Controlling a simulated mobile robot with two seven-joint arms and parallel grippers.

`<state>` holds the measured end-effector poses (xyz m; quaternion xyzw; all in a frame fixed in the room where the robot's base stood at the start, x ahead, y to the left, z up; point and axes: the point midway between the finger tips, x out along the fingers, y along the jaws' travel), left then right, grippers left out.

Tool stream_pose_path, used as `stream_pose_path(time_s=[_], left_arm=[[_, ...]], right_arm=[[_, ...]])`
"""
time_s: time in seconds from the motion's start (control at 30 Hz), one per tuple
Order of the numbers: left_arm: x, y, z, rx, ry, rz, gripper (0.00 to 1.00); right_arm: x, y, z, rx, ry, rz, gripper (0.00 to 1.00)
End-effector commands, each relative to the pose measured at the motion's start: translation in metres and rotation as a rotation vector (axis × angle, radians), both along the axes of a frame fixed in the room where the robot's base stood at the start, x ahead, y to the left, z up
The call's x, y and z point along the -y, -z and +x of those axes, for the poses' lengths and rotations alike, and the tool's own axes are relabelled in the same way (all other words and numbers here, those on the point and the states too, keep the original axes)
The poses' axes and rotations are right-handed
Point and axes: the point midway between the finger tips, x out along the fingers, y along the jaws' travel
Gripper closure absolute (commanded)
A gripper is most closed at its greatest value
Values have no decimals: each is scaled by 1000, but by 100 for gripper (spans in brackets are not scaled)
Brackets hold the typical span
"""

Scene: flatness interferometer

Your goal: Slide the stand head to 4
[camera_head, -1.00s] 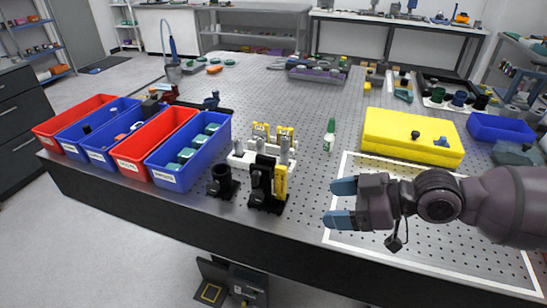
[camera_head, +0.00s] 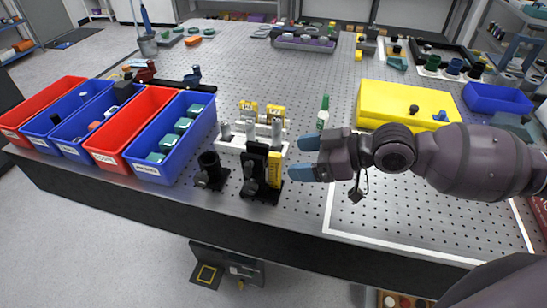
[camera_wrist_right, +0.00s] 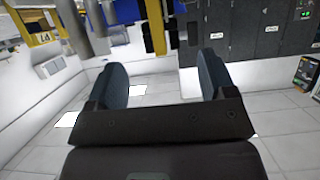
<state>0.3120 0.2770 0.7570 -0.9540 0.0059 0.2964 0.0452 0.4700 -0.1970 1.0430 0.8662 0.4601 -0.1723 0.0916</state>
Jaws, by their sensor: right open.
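A black stand (camera_head: 256,166) with a yellow scale strip (camera_head: 274,168) stands near the table's front edge. A dark head with a round knob (camera_head: 249,187) is on its front; the number it sits at is too small to read. My right gripper (camera_head: 297,158) is open and empty just right of the stand, fingers pointing left toward it, with a small gap. In the right wrist view, the open gripper (camera_wrist_right: 163,78) shows both fingers apart, with a yellow upright strip (camera_wrist_right: 155,22) and dark parts beyond. My left gripper is not in view.
A black cup-like holder (camera_head: 210,170) stands left of the stand. Behind it is a white rack (camera_head: 230,145) with posts and yellow-topped pieces. A green bottle (camera_head: 323,113) and a yellow case (camera_head: 385,105) lie beyond my right gripper. Red and blue bins (camera_head: 170,155) line the left side.

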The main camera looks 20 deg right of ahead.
Motion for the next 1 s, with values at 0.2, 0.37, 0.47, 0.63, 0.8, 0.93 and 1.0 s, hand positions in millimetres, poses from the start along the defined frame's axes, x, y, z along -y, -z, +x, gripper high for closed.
stream_pose_path(time_s=[0.2,0.37,0.47,0.63,0.8,0.93,1.0], left_arm=[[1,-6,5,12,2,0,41],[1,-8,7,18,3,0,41],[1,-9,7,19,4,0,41],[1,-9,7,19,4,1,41],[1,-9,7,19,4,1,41],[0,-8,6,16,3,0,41],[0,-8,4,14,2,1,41]], right_arm=[[-20,8,13,0,0,5,23],[-34,15,22,1,-1,3,23],[-41,20,27,0,0,2,23],[-49,24,33,0,0,1,23],[-52,26,35,-1,0,-1,23],[-52,26,35,-1,0,-1,23],[-52,26,35,-1,0,-1,23]])
